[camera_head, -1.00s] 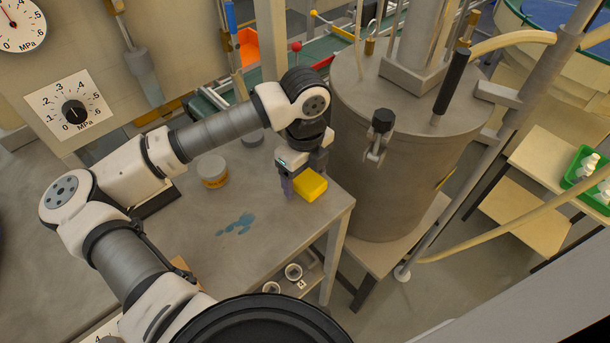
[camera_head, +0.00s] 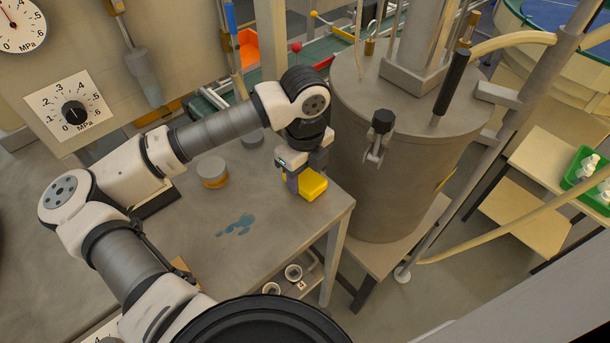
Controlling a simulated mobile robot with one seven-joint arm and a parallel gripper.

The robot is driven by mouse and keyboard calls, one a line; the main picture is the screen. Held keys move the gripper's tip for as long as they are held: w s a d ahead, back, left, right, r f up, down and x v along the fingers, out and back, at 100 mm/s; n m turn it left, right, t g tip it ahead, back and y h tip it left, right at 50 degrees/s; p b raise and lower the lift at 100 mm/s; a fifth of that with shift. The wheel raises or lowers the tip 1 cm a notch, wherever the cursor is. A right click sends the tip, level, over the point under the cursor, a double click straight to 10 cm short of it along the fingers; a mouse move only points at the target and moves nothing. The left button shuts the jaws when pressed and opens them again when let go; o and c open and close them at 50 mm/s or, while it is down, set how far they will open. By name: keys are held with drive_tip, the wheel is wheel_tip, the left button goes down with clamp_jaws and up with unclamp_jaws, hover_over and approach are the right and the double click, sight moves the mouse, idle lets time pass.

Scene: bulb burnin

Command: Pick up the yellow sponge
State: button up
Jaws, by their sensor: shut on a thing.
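The yellow sponge (camera_head: 312,185) is a bright block near the right corner of the grey workbench (camera_head: 262,262). My gripper (camera_head: 303,182) points down at the sponge and is shut on it. The finger at the left of the sponge shows; the other finger is mostly hidden. I cannot tell whether the sponge still touches the bench top.
A large grey metal drum (camera_head: 405,160) stands close to the right of my gripper. A round tin with a yellow band (camera_head: 213,175) stands on the bench to the left, near a blue stain (camera_head: 236,225). A green crate with white bottles (camera_head: 588,178) is at far right.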

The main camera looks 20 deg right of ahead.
sight(305, 176)
wheel_tip(305, 176, up, 20)
drive_tip(key=b, duration=0.3)
drive_tip(key=shift+f, duration=0.2)
